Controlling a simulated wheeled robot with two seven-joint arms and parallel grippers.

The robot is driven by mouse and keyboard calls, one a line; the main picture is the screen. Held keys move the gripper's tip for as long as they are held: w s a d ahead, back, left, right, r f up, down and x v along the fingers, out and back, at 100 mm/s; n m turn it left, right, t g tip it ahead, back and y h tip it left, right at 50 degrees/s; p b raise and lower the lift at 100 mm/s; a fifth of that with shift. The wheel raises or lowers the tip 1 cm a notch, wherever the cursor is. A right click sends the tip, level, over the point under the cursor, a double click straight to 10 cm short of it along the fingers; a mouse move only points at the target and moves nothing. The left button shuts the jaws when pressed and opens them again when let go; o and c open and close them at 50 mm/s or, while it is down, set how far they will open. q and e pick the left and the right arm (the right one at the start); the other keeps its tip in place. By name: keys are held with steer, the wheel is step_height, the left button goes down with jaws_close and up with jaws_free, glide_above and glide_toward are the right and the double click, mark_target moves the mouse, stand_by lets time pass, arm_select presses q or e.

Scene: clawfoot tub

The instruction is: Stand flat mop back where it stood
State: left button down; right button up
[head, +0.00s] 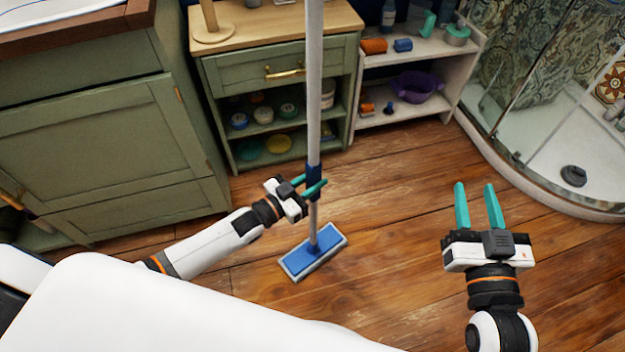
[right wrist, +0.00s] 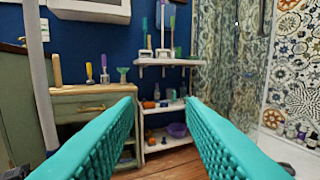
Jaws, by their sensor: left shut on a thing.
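The flat mop (head: 314,100) stands upright in the head view, with a long pale pole, a dark blue collar and a flat blue head (head: 313,251) with a pale rim low over the wooden floor. I cannot tell whether the head touches the floor. My left gripper (head: 316,187) is shut on the mop pole at the blue collar. My right gripper (head: 475,188) is open and empty, to the right of the mop. In the right wrist view the pole (right wrist: 40,70) shows at the left edge, apart from the right gripper's fingers.
A green cabinet (head: 110,150) stands at the left. A small green dresser (head: 270,70) with open shelves and a white shelf unit (head: 400,120) stand behind the mop. A glass shower with a white tray rim (head: 530,185) is at the right. Floor (head: 400,200) between is clear.

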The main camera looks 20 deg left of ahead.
arm_select(q)
steer(key=shift+r, duration=0.15)
arm_select(e)
steer(key=shift+d+f+g+h, duration=0.15)
steer(key=shift+f+g+h, duration=0.25)
steer(key=shift+f, duration=0.6)
stand_by(0.7)
arm_select(q)
steer(key=shift+f+b, duration=0.55)
steer(key=shift+f, duration=0.15)
arm_select(e)
steer(key=shift+s+a+r+t+y, duration=0.15)
steer(key=shift+r+t+y, duration=0.15)
steer(key=shift+r+t, duration=0.5)
steer(key=shift+w+a+r+t+y, duration=0.15)
steer(key=shift+r+t+y, duration=0.2)
steer(key=shift+r, duration=0.75)
stand_by(0.7)
steer(key=shift+s, duration=0.1)
arm_select(q)
steer(key=c, duration=1.1)
jaws_free()
steer(key=shift+o, duration=0.3)
steer(key=shift+f, duration=0.2)
steer(key=shift+r, duration=0.1)
arm_select(e)
steer(key=shift+f, duration=0.1)
